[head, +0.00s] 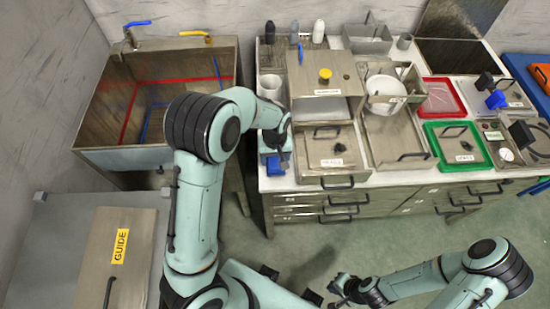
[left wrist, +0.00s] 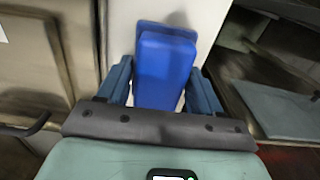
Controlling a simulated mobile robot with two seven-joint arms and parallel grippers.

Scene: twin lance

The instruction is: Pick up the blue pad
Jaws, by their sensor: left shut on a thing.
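The blue pad (left wrist: 165,70) is between the two fingers of my left gripper (left wrist: 164,88) in the left wrist view, and the gripper is shut on it. In the head view the blue pad (head: 275,166) shows at the end of my left gripper (head: 274,156), at the front left corner of the white counter. I cannot tell whether the pad still touches the counter. My right gripper (head: 342,290) is low at the bottom of the head view, away from the counter; its fingers are too small and dark to read.
A metal sink (head: 110,162) stands at the left, with a GUIDE panel (head: 100,280) below it. Metal bins and lidded boxes crowd the counter, with a green tray (head: 434,148) and a red tray (head: 425,108). Drawers with handles (head: 350,199) face the open floor.

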